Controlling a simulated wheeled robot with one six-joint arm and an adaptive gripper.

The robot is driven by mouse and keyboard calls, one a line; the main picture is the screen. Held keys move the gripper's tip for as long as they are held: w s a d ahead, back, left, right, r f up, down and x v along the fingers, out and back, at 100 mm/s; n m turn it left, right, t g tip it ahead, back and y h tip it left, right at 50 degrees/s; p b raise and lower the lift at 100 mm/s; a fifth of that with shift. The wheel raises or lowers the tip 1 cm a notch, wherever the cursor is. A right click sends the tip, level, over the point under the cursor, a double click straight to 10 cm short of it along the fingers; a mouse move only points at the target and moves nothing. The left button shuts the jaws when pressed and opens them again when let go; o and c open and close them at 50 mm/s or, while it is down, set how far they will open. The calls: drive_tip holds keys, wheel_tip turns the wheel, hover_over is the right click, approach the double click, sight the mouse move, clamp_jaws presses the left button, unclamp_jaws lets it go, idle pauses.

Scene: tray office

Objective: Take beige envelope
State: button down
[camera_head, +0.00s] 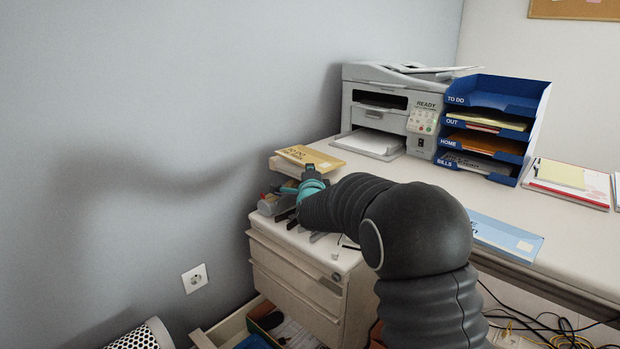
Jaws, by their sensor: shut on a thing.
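The beige envelope (318,155), with dark lettering on its face, is at the far left corner of the desk, in front of the printer. My gripper (308,170) is at its near edge and shut on it. The fingertips are small here and partly hidden by my wrist and arm. The envelope looks about level with the desk top; I cannot tell if it rests on the desk or is slightly raised.
A printer (385,103) and a blue tray stack (488,135) stand at the back of the desk (430,180). A blue envelope (506,238) lies at the front edge. A drawer cabinet (295,275) is below, with its lower drawer open. Cables lie at the lower right.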

drive_tip(key=shift+s, duration=0.1)
drive_tip(key=s+d+r+b, duration=0.1)
drive_tip(key=s+r+b, duration=0.1)
drive_tip(key=s, duration=0.5)
drive_tip(key=s+r+b, duration=0.2)
drive_tip(key=s+r, duration=0.1)
drive_tip(key=s, duration=0.3)
drive_tip(key=shift+s+d, duration=0.35)
